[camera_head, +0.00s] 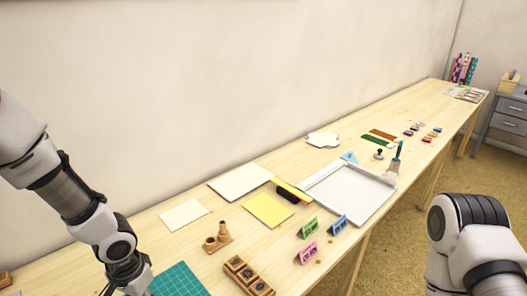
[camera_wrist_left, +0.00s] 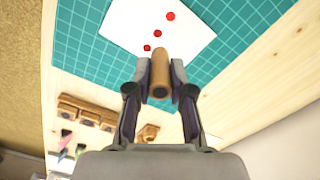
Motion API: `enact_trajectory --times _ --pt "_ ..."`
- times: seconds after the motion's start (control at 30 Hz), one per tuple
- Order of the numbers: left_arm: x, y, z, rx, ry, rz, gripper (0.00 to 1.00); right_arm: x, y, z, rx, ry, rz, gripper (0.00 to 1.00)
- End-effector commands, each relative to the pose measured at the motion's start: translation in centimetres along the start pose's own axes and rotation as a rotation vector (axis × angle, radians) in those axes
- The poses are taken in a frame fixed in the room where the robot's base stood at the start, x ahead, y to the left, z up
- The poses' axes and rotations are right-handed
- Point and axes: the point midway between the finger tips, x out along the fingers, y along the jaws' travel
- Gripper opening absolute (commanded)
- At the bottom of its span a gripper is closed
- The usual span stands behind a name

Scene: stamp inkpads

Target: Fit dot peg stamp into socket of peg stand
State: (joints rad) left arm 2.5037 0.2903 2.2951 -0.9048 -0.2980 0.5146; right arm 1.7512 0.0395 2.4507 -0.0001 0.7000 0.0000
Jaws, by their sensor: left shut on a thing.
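The dot peg stamp (camera_wrist_left: 160,78), a round tan wooden peg, is held between the fingers of my left gripper (camera_wrist_left: 160,84) in the left wrist view. It is over the green mat by white paper (camera_wrist_left: 158,22) with red dots. In the head view my left gripper is at the bottom left edge, mostly cut off, and the stamp is not clear. The wooden peg stand (camera_head: 222,245) stands right of the mat, with one upright peg on it and a short round part beside that. In the left wrist view it is partly hidden behind my gripper. My right gripper is out of view.
A green cutting mat (camera_head: 178,281) lies near the left gripper. A wooden row of block stamps (camera_head: 248,275) is in front of the stand. Small folded cards (camera_head: 307,252), a yellow sheet (camera_head: 268,210) and a white tray (camera_head: 345,192) lie further right.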

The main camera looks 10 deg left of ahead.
Motion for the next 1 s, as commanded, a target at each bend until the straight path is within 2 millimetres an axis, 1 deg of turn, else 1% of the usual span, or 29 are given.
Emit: enact_trajectory --times 0.27,0.47,0.57,0.7,0.8,0.9,1.0 --pt "0.7 0.4 -2.7 -0.065 -0.001 -0.003 0.00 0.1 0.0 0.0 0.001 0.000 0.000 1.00" --pt "1.5 1.5 -5.3 -0.112 0.000 -0.005 0.00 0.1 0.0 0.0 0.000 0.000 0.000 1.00" --pt "2.1 2.8 -7.3 -0.137 0.000 -0.007 0.00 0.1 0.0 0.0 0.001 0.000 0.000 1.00" --pt "3.3 5.7 -10.6 -0.168 0.001 -0.007 0.00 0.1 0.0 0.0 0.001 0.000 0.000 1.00" --pt "4.0 7.5 -12.4 -0.181 0.000 -0.004 0.00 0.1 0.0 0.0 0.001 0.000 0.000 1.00" --pt "4.2 8.2 -13.0 -0.188 0.001 -0.001 0.00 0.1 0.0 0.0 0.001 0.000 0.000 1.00" --pt "4.2 8.3 -13.0 -0.191 0.000 0.000 0.00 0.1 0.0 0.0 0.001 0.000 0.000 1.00"
